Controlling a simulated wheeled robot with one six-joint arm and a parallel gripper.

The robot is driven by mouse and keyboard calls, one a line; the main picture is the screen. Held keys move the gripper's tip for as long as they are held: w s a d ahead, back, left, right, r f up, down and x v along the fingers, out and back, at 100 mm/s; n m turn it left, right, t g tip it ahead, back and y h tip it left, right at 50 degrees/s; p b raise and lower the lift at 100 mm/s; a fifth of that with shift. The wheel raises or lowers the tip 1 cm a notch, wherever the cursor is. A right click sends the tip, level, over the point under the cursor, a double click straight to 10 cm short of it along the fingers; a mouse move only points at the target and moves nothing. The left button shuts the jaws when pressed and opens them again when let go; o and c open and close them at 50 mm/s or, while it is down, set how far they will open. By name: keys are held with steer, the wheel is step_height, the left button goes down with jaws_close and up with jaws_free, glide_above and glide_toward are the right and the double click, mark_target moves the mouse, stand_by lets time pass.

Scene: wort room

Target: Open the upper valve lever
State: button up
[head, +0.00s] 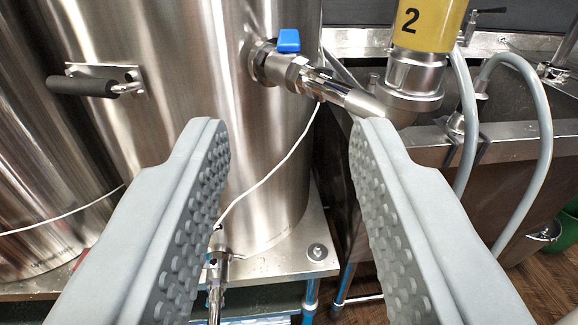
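A steel valve (285,68) comes out of the side of a large steel vessel (190,60) at the top middle. Its short blue lever (288,41) sits on top of the valve body. The fingers touch nothing that I can see.
A black side handle (85,86) sticks out of the vessel at left. At right are a yellow part marked 2 (428,25), a steel sink (500,140) and grey hoses (540,130). A thin white cable (270,175) hangs from the valve area.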

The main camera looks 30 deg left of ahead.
mark_target(289, 40)
steer(key=c, duration=0.7)
steer(key=shift+w+a+r, duration=0.1)
steer(key=shift+a+r, duration=0.05)
steer(key=w+a+r+n+t+h, duration=0.4)
steer(key=a+r+n+t+h, duration=0.1)
steer(key=a+h, duration=0.25)
steer(key=s+a+f+n+g+h, duration=0.35)
steer(key=a+f+h, duration=0.25)
steer(key=a, duration=0.4)
steer(key=w+d, duration=0.6)
steer(key=w, duration=0.4)
steer(key=shift+w+d+r, duration=0.2)
steer(key=shift+w+r, duration=0.05)
steer(key=shift+w, duration=0.1)
